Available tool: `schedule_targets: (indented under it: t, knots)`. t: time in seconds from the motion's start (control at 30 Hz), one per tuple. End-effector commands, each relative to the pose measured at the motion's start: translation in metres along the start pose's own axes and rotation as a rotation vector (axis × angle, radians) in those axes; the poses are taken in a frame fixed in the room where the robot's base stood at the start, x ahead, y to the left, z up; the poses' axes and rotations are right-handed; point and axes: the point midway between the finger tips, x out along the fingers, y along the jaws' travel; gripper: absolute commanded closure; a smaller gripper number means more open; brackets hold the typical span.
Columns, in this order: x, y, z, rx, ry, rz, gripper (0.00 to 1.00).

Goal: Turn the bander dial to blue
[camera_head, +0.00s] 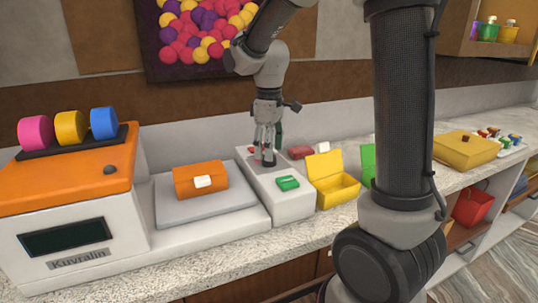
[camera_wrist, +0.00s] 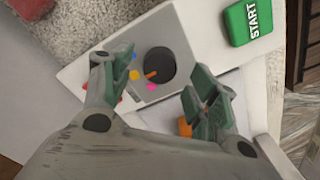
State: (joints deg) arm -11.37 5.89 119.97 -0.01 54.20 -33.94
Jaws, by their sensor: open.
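The bander is a white box (camera_head: 290,205) on the counter. Its dark grey round dial (camera_wrist: 160,65) shows in the wrist view, with an orange pointer line toward the lower left, roughly between the yellow dot (camera_wrist: 134,75) and the pink dot (camera_wrist: 151,87). A blue dot (camera_wrist: 133,55) sits farther up beside the dial. A green START button (camera_wrist: 248,20) is on the same top face. My gripper (camera_head: 266,150) points down over the dial. In the wrist view its fingers (camera_wrist: 155,85) are apart, one on each side of the dial; contact cannot be told.
Left of the bander are a platform (camera_head: 215,211) with an orange box (camera_head: 200,180) and an orange-topped machine (camera_head: 60,185) carrying pink, yellow and blue rolls. An open yellow box (camera_head: 335,190) stands close on the right. A red button (camera_head: 251,149) is near the dial.

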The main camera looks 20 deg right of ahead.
Motion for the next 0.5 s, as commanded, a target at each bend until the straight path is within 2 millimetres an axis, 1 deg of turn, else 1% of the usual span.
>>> schedule_targets:
  t: [0.03, 0.1, 0.2, 0.47, 0.5]
  knots:
    - [0.008, 0.000, 0.000, 0.000, -0.002, -0.001, 0.40]
    - [0.016, 0.000, 0.000, 0.001, -0.001, -0.001, 0.40]
    - [0.023, 0.000, 0.000, 0.001, -0.001, -0.001, 0.40]
    - [0.025, 0.000, 0.000, 0.002, 0.001, 0.001, 0.40]
    - [0.025, 0.000, 0.000, 0.002, 0.001, 0.001, 0.42]
